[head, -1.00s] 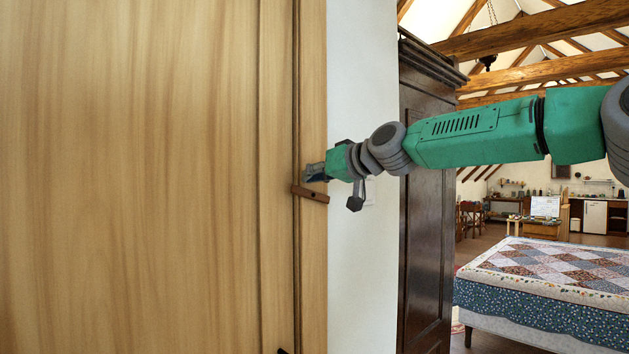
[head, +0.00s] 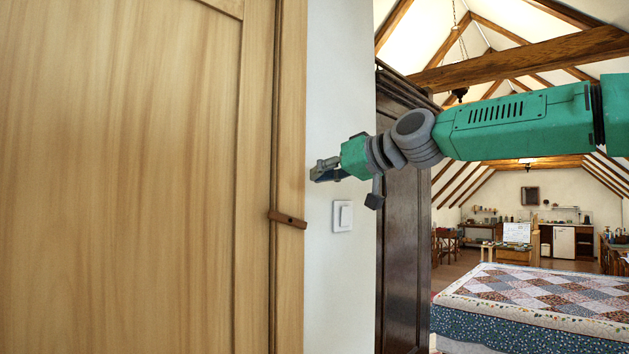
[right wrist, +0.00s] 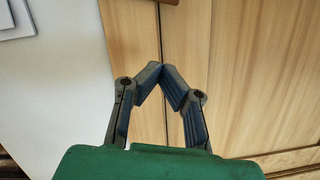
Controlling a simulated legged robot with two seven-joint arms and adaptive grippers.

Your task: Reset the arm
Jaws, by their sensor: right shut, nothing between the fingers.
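My right arm reaches in from the right in the head view. My right gripper (head: 318,172) is in front of the white wall, beside the edge of the wooden door frame. It is shut and empty, and its fingertips meet in the right wrist view (right wrist: 159,68). My left gripper is not in view.
A tall wooden door (head: 120,190) fills the left, with a small brown latch (head: 287,219) at its edge. A white light switch (head: 342,215) is on the wall below my gripper. A dark armoire (head: 402,240) stands behind my arm. A quilt-covered bed (head: 540,295) is at the right.

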